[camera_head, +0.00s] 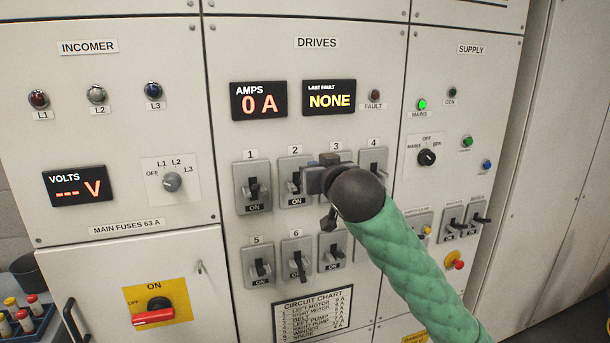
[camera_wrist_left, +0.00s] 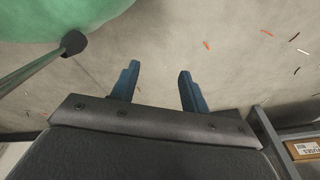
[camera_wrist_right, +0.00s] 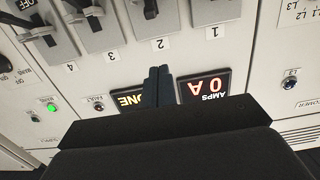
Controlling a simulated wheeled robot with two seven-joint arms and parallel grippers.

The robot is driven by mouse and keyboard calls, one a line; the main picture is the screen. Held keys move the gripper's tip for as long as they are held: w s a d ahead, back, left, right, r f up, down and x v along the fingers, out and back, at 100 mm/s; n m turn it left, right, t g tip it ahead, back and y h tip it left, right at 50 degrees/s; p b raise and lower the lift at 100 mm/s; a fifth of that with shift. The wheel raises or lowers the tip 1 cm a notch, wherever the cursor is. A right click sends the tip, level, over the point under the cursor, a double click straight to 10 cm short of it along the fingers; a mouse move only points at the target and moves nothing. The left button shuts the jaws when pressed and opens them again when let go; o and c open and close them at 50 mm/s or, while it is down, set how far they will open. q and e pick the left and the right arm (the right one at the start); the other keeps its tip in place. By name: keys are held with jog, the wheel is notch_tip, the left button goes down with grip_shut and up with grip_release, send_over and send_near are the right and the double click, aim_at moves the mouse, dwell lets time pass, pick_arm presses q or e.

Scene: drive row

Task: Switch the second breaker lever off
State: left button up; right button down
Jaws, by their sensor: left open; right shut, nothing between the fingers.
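The second breaker (camera_head: 291,197) is in the upper row of the DRIVES panel, under the label 2. In the right wrist view, which is upside down, the second breaker's lever (camera_wrist_right: 150,9) shows at the top edge. My right gripper (camera_wrist_right: 158,69) is shut and empty; whether it touches the lever I cannot tell. My left gripper (camera_wrist_left: 157,68) is open and empty above the floor, outside the head view.
Breaker 1 (camera_head: 252,186) is left of the second; breaker 3 is mostly hidden behind my right wrist. Breaker 6 (camera_head: 297,262) is below. An AMPS display (camera_head: 258,101) reads 0 A; the last-fault display (camera_head: 329,97) reads NONE. A red-handled switch (camera_head: 155,313) is lower left.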

jog(key=p+x, duration=0.2)
jog(key=x, duration=0.2)
jog(key=p+x, duration=0.2)
jog(key=x, duration=0.3)
jog(key=shift+r+p, duration=0.2)
jog(key=shift+p, duration=0.15)
pick_arm(q)
jog(key=s+a+f+p, duration=0.1)
jog(key=s, duration=0.6)
jog(key=s+a+f+g+p, duration=0.1)
jog(key=s+a+f, duration=0.1)
jog(key=s, duration=0.6)
jog(key=shift+s+f, duration=0.15)
pick_arm(e)
jog(key=shift+s+d+f, duration=0.1)
jog(key=shift+s+f, duration=0.15)
jog(key=shift+f, duration=0.8)
jog(key=shift+s+d+f, duration=0.1)
jog(key=shift+s+f, duration=0.15)
jog(key=shift+f, duration=0.8)
